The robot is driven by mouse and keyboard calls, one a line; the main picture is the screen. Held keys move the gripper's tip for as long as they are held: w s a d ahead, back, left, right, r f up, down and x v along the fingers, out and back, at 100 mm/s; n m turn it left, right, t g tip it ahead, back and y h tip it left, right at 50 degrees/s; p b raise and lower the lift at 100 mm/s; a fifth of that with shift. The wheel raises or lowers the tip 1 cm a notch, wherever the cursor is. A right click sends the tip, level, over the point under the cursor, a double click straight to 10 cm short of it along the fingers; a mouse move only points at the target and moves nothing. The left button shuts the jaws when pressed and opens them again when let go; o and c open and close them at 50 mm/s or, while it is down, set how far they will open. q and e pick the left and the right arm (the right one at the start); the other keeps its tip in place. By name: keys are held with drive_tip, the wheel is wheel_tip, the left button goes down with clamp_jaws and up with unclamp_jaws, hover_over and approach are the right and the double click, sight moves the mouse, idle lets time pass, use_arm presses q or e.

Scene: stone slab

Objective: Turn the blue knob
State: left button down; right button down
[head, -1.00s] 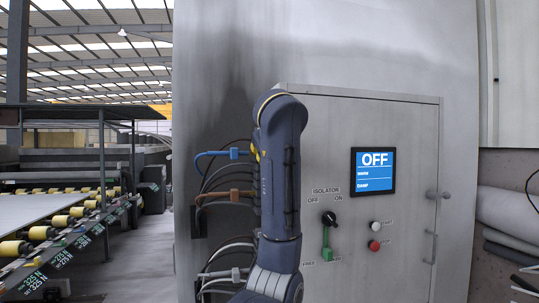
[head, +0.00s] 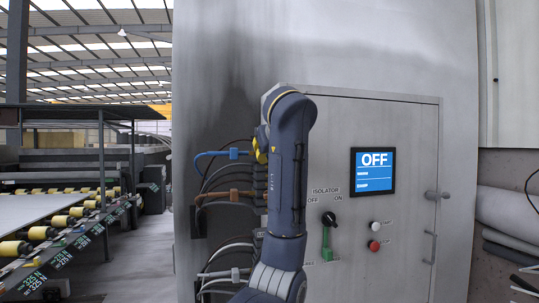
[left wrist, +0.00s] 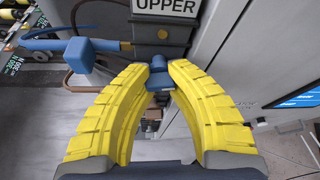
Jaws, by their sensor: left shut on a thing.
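In the left wrist view, a small blue knob (left wrist: 158,67) sits on the front of a dark box (left wrist: 160,38) under a label reading UPPER. The yellow fingers of my left gripper (left wrist: 160,78) close in from both sides, with their tips at the knob, shut on it. The fingertips partly hide it. In the head view, my left gripper (head: 261,145) shows as a bit of yellow beside the cabinet's left edge, mostly behind my arm. The knob cannot be made out there. My right gripper is not in view.
A blue connector (left wrist: 92,60) with a blue hose sticks out left of the box; it also shows in the head view (head: 234,153). A brown connector (head: 235,195) is below. The cabinet door (head: 410,130) has a screen (head: 373,171) reading OFF and a black isolator switch (head: 329,218).

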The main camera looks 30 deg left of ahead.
use_arm(q)
drive_tip(key=c, duration=1.1)
unclamp_jaws()
drive_tip(key=shift+f, duration=0.1)
drive_tip(key=v, duration=1.2)
